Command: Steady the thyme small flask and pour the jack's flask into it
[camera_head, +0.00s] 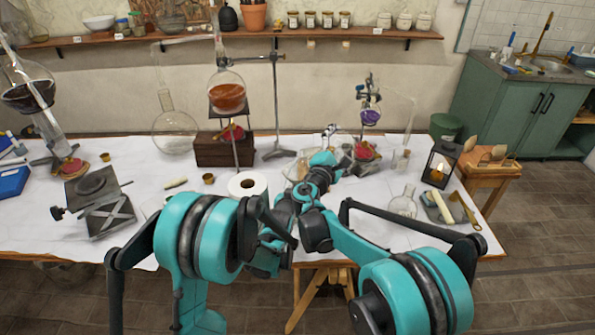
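The lab jack (100,207) stands at the left of the table with a dark ring on top, and no flask shows on it. A small clear flask (403,204) stands upright on the right side of the table; I cannot read a thyme label on it. Another clear glass vessel (298,168) shows partly behind my arms at mid-table, and I cannot tell which flask it is. My two arms meet at the middle of the table. My grippers (325,163) are small and overlapped by arm links there, so their fingers and any hold on glass are unclear.
A stand with an orange-filled flask (227,96) rises behind. A purple flask (370,115) and a lantern (439,165) are to the right.

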